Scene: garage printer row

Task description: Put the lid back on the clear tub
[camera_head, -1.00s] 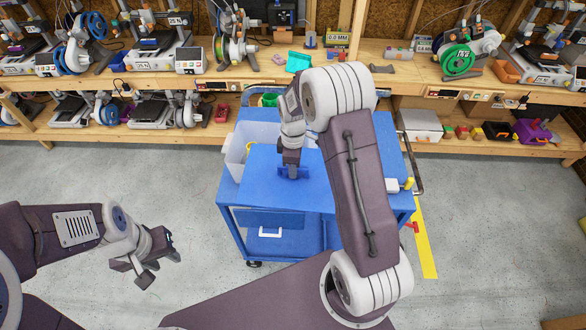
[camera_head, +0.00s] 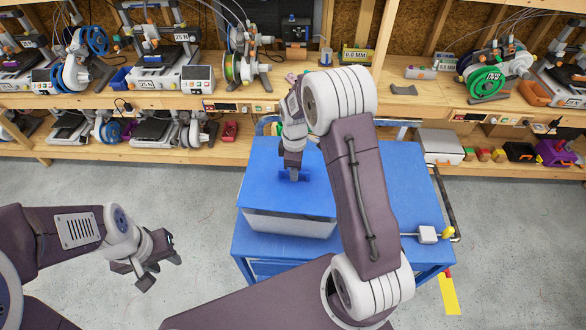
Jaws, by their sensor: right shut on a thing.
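The blue lid (camera_head: 262,190) is a flat panel with a raised grip in its middle. My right gripper (camera_head: 293,177) is shut on that grip, pointing down. The clear tub (camera_head: 290,224) is on the blue cart, and its whitish near wall shows directly below the lid's front edge. The lid covers the tub's opening in this view. I cannot tell whether it rests on the rim or is slightly above it. My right arm hides part of the lid's right side. My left gripper (camera_head: 158,268) is open and empty over the floor, left of the cart.
The blue cart (camera_head: 405,180) has bare top to the right of the tub. A small white box with a yellow knob (camera_head: 428,235) sits at its right edge. Behind stands a wooden workbench (camera_head: 310,84) with printers and spools. The floor at left is clear.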

